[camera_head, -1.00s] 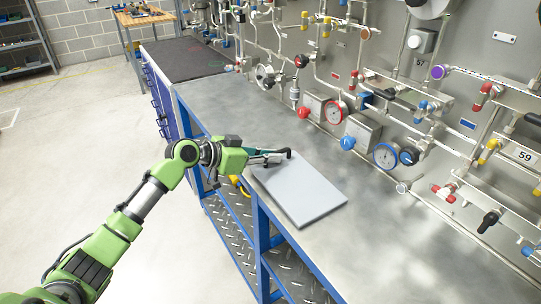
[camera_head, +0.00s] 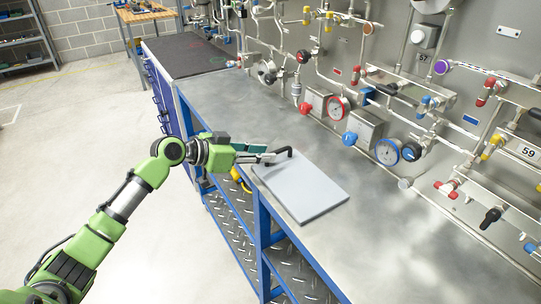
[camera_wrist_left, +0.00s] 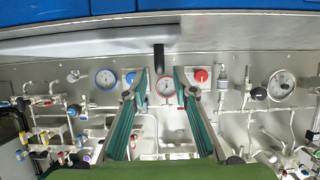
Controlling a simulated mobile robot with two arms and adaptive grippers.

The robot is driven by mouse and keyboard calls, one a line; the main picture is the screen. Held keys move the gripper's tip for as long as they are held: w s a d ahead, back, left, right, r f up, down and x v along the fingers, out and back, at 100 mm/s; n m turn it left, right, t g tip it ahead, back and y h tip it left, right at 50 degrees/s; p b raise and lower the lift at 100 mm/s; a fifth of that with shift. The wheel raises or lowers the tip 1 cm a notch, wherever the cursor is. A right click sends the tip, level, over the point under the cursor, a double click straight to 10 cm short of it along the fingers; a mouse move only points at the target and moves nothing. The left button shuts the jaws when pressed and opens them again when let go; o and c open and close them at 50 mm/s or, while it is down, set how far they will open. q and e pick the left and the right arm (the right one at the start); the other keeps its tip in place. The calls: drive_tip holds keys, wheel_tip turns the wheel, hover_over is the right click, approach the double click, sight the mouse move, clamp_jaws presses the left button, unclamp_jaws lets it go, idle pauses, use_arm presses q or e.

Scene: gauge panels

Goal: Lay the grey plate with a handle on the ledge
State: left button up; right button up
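The grey plate (camera_head: 305,188) lies flat on the steel ledge (camera_head: 225,105), its left side close to the ledge's front edge. Its black handle (camera_head: 280,155) stands at the plate's far left end. My left gripper (camera_head: 268,158) is just left of the handle, at about its height. In the left wrist view the gripper (camera_wrist_left: 160,77) has its two fingers spread, with the dark handle (camera_wrist_left: 159,58) between and beyond the tips, apparently untouched. The plate shows edge-on there as a grey slab (camera_wrist_left: 90,42). My right gripper is not in view.
A gauge panel (camera_head: 400,90) with pipes, valves and dials rises along the ledge's back. A dark mat (camera_head: 185,57) covers the far end. A lower tread-plate shelf (camera_head: 240,215) is under the ledge. The ledge right of the plate is bare.

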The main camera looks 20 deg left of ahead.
use_arm(q)
drive_tip(key=b+v, duration=0.1)
drive_tip(key=v, duration=0.7)
drive_tip(key=shift+s+b, duration=0.2)
drive_tip(key=shift+b, duration=0.15)
drive_tip(key=shift+a, duration=0.15)
